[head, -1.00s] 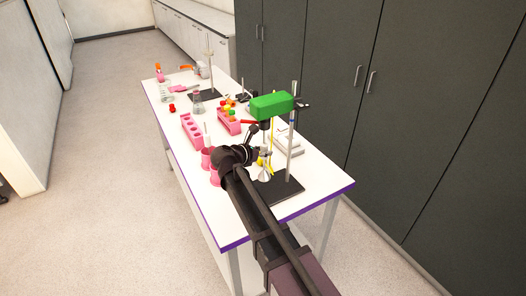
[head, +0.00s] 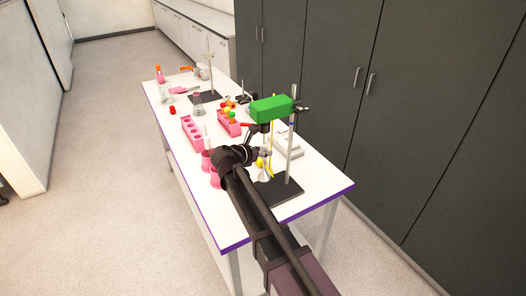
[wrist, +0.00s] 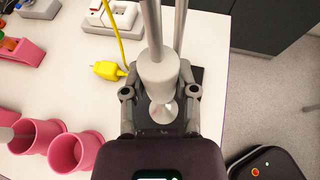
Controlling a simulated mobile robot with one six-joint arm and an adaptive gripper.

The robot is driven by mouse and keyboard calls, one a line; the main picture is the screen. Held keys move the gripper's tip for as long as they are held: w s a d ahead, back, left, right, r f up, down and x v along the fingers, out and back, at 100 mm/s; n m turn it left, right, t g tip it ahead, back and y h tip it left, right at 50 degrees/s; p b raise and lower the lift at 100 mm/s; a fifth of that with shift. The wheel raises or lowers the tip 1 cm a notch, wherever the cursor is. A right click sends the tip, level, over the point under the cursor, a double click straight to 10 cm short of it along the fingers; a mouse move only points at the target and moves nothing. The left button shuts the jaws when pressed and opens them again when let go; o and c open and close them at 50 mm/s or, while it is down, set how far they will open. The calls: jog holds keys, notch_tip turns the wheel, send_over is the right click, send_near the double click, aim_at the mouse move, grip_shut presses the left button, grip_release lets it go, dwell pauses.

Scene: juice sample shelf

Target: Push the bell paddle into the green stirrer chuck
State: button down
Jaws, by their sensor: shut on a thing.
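The green stirrer (head: 271,109) is held on a stand rod above the near right part of the table in the head view. Its dark chuck (head: 260,127) is below it, small and partly unclear. My gripper (wrist: 159,75) is shut on the bell paddle (wrist: 158,80), at its pale grey collar. The paddle's shaft (wrist: 151,25) runs up from the collar and its silver bell (wrist: 165,111) hangs below. In the head view my gripper (head: 252,153) is under the stirrer. Whether the shaft's top is inside the chuck cannot be told.
The stand's rod (head: 291,150) and black base (head: 283,190) are close beside my gripper. Pink cups (wrist: 75,152) stand to the left. A yellow plug (wrist: 108,70) with its cable lies nearby. A pink rack (head: 192,132) stands farther back.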

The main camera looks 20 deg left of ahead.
aim_at(264, 158)
jog(key=shift+f, duration=0.1)
dwell(0.3)
jog(key=shift+f+b, duration=0.45)
jog(key=shift+b, duration=0.2)
jog(key=shift+r+p, duration=0.4)
dwell(1.6)
jog(key=shift+f+b, duration=0.4)
jog(key=shift+f, duration=0.1)
dwell(0.4)
jog(key=shift+f+b, duration=1.1)
jog(key=shift+b, duration=0.1)
jog(key=shift+r, duration=0.1)
